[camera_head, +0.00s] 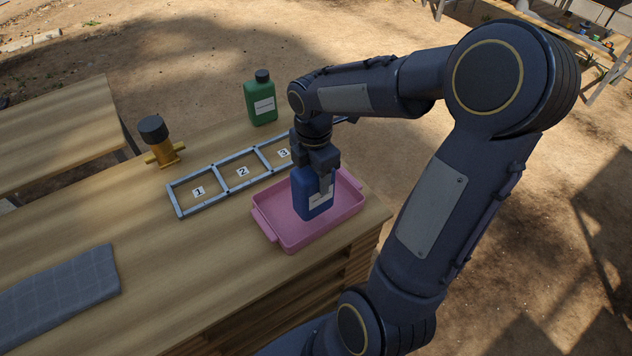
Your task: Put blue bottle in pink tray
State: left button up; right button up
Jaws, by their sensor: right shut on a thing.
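The blue bottle (312,200) has a pale label and stands roughly upright over the inside of the pink tray (284,238). I cannot tell whether its base touches the tray floor. My right gripper (318,168) points down from above and is shut on the top of the bottle, hiding its cap. The pink tray sits near the right front corner of the wooden table. My left gripper is not in view.
A metal frame (216,163) with slots numbered 1, 2 and 3 lies behind the tray. A green bottle (260,100) and a brass fitting with a black cap (158,140) stand farther back. A grey cloth (62,290) lies at front left.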

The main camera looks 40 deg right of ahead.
jog(key=shift+d+f, duration=0.2)
jog(key=shift+f, duration=0.1)
jog(key=shift+w+d+f, duration=0.1)
jog(key=shift+d+f, duration=0.05)
jog(key=shift+f, duration=0.75)
jog(key=shift+w+d+f, duration=0.1)
jog(key=shift+f, duration=0.8)
jog(key=shift+f+b, duration=0.2)
jog(key=shift+b, duration=0.1)
jog(key=o, duration=1.2)
jog(key=shift+r, duration=0.15)
